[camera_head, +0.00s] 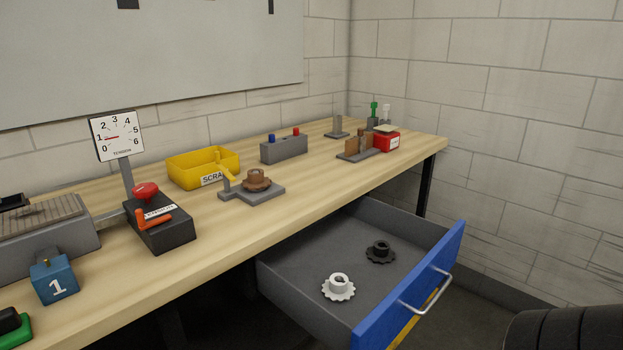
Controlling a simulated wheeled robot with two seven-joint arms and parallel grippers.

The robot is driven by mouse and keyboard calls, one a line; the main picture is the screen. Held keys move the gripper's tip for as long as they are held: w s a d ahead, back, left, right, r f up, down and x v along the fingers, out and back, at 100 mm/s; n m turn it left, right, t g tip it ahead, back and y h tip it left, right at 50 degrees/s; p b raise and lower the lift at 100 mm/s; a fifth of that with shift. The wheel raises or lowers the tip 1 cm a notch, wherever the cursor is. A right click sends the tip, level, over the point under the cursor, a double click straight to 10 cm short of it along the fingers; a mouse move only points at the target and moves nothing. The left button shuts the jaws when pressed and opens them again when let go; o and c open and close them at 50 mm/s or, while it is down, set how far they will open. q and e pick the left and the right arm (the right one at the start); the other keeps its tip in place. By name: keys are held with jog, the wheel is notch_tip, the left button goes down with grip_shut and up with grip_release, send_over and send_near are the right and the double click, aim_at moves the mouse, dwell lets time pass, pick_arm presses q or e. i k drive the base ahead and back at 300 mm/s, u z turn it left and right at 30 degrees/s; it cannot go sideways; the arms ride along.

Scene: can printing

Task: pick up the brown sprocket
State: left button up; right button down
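The brown sprocket (257,180) lies flat on a small grey fixture (265,195) on the wooden workbench, right of the yellow scrap bin. A white sprocket (338,288) and a black sprocket (380,253) lie in the open drawer below the bench. Neither of my grippers is in view.
The blue-fronted drawer (408,293) juts out under the bench (330,176). The yellow scrap bin (203,168), a button box (284,149), a black box with red knob (159,225) and a dial gauge (117,136) stand around the fixture. Bench in front of it is clear.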

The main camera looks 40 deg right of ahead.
aim_at(258, 182)
jog(key=z, duration=1.95)
jog(key=i, duration=0.2)
jog(key=u, duration=0.55)
